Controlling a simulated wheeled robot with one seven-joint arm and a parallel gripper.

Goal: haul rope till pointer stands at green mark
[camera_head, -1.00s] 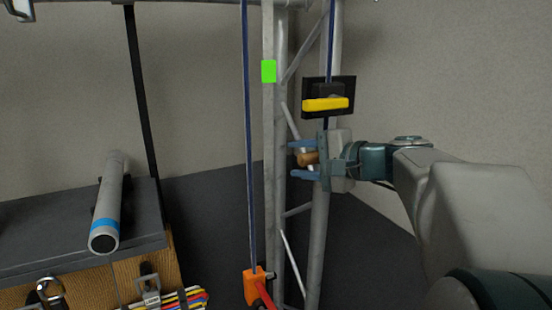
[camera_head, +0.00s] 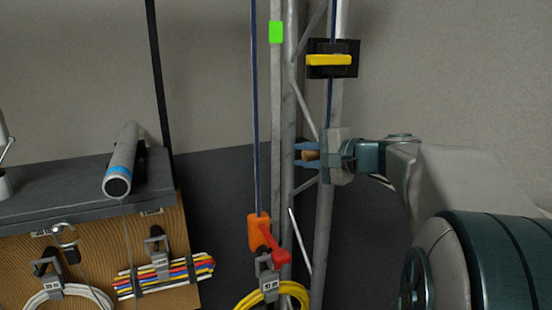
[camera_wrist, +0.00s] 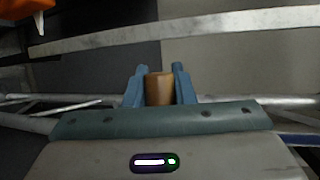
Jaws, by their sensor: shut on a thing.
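The green mark (camera_head: 276,32) is on the left leg of the truss, near the top of the head view. A blue rope (camera_head: 256,110) hangs left of that leg down to an orange block (camera_head: 259,231) with a red arm (camera_head: 274,244), seemingly the pointer. It stands well below the green mark. Another blue rope (camera_head: 331,98) runs down at right past a black plate with a yellow bar (camera_head: 329,60). My gripper (camera_head: 306,156) is below that plate, shut on a brown wooden handle (camera_head: 311,155). The handle also shows between both fingers in the wrist view (camera_wrist: 159,90).
Truss bars (camera_head: 323,230) stand close beside my gripper. A yellow cable coil (camera_head: 290,297) hangs below the orange block. At left, a dark bench top (camera_head: 60,192) carries a grey tube (camera_head: 122,160); coloured cables (camera_head: 165,277) hang on its front panel.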

